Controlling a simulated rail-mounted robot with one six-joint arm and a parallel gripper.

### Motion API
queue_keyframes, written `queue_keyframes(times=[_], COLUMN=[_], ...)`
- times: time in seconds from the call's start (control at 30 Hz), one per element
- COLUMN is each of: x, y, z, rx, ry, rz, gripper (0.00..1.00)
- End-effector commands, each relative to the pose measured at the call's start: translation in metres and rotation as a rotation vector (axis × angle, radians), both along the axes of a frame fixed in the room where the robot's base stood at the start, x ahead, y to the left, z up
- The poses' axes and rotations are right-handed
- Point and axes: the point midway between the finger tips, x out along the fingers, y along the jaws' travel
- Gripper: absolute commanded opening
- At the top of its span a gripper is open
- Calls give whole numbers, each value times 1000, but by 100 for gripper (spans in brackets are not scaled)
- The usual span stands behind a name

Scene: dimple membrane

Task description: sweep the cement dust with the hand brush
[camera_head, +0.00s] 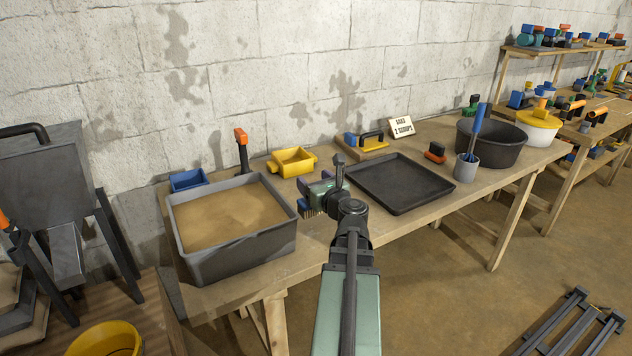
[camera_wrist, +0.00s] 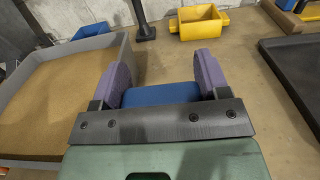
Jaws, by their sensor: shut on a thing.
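My gripper (camera_head: 314,197) is over the workbench, between the grey sand tub and the black tray. In the wrist view its two purple fingers (camera_wrist: 165,66) are on either side of a blue piece, which I take to be the hand brush (camera_wrist: 158,96). In the head view, dark blue, bristle-like ends of the brush (camera_head: 306,211) show below the gripper, pointing down. Whether they touch the bench cannot be told. I cannot make out a distinct patch of cement dust on the bench.
The grey tub (camera_head: 240,257) of sand stands left, the black tray (camera_head: 425,196) right. A yellow scoop box (camera_head: 292,162), blue box (camera_head: 188,180) and upright orange-topped tool (camera_head: 241,150) stand behind. A grey cup (camera_head: 466,168) and black bucket (camera_head: 492,148) are farther right.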

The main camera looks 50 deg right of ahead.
Motion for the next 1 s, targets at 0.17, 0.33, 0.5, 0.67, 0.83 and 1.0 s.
queue_keyframes(times=[0.17,0.33,0.5,0.67,0.83,1.0], x=[0,12,71,130,150,148], y=[0,-8,-37,-55,-58,-58], z=[-1,-1,-1,-1,-1,-7], rx=[0,0,0,0,0,0], ry=[0,0,0,0,0,0], rz=[0,3,9,11,9,8], gripper=[40,40,40,40,40,40])
